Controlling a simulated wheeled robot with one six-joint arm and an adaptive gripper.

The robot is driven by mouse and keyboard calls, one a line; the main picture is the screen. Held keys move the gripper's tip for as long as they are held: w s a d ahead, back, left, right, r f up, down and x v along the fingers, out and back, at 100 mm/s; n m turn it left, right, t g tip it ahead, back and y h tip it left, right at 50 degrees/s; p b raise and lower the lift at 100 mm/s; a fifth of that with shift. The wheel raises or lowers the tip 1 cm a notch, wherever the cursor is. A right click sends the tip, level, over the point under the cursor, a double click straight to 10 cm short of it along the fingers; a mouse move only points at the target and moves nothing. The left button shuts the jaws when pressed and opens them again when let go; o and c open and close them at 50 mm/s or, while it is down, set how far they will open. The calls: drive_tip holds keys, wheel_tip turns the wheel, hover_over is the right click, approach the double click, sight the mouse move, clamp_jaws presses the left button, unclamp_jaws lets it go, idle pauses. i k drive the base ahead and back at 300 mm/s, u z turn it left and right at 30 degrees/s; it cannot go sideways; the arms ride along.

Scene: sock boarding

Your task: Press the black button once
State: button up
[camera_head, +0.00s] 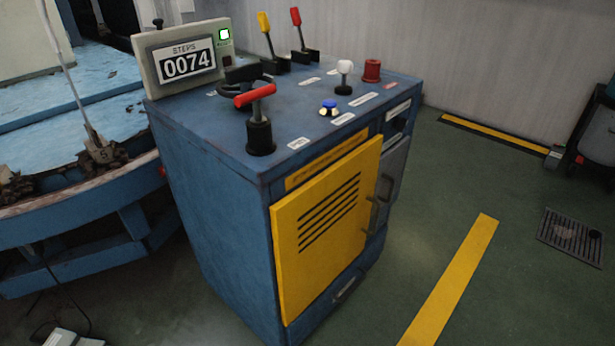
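A blue control cabinet (215,190) stands in the middle of the view with controls on its top. A counter panel (187,63) at its back left reads STEPS 0074. A green-lit square (224,34) is at the panel's upper right, with a small dark spot (227,60) below it. I cannot tell whether that spot is a black button. No other plainly black button shows. A blue button (328,108) and a white knob on a black base (344,76) sit on the top. My gripper is not in view.
A red T-handle (255,95) on a black base stands at the cabinet's front left, partly hiding a dark handwheel. Yellow (266,32) and red (298,28) levers rise at the back. A red cylinder (372,70) is at the right. Green floor lies open to the right.

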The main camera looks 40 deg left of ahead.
sight(159, 22)
drive_tip(key=u, duration=1.75)
